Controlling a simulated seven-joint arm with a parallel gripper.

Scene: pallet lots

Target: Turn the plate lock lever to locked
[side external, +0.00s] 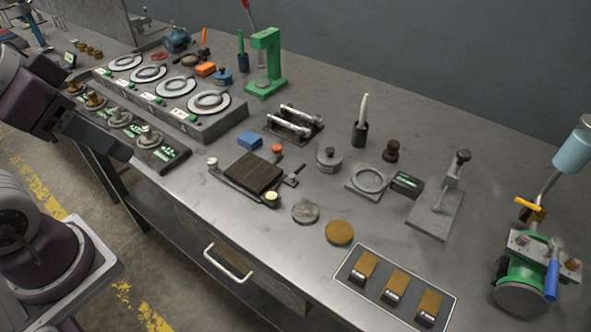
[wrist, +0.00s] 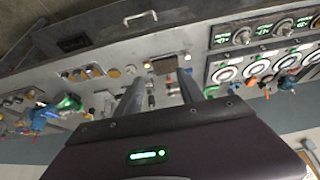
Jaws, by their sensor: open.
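A dark brown ribbed plate (side external: 253,173) sits in a low metal fixture near the bench's front middle. A short dark lever (side external: 293,173) stands at the fixture's right side, tilted; I cannot tell its lock position. A round yellow-white knob (side external: 271,196) is at the fixture's near corner. The plate also shows small in the wrist view (wrist: 163,65). My gripper (wrist: 160,80) is open and empty, its two grey fingers apart in the wrist view. In the side view my gripper is at the far left, over the bench's front edge, well away from the plate fixture.
A lever stand (side external: 436,213) and brown rocker switches (side external: 397,285) are at the right.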

